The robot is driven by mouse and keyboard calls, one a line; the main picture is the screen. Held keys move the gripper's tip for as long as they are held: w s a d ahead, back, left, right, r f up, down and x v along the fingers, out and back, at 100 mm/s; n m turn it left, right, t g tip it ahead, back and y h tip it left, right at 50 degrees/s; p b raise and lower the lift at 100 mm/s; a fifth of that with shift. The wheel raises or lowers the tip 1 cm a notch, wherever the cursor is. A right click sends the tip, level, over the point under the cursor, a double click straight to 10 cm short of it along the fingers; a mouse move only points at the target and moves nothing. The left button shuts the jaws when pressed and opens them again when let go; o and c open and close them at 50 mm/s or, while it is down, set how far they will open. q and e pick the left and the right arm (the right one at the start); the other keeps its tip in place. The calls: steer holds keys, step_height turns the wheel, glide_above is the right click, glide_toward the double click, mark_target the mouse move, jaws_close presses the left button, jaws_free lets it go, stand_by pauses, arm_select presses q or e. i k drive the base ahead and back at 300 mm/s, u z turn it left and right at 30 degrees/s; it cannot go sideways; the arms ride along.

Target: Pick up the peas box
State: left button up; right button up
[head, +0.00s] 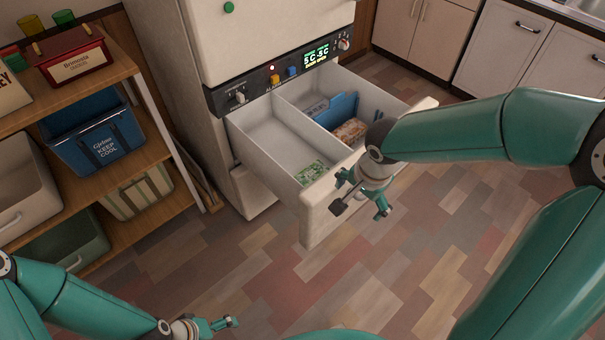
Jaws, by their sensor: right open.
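A small green-and-white box (312,173), which looks like the peas box, lies in the front of the left compartment of the open drawer (313,210). Its label is too small to read. My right gripper (360,196) is open and empty at the drawer's front panel, to the right of the green box and apart from it. It covers part of the drawer's front edge. My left gripper (222,323) is low at the bottom of the picture, far from the drawer, with nothing visible in it; its jaw opening is unclear.
The right compartment holds a blue box (335,111) and a brownish pack (350,131). A divider separates the two compartments. A wooden shelf (118,63) with a blue cooler bin (96,136) and other bins stands at left. The floor (400,255) before the drawer is clear.

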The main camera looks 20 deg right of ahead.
mark_target(312, 172)
steer(key=i, duration=0.85)
steer(key=z, duration=0.05)
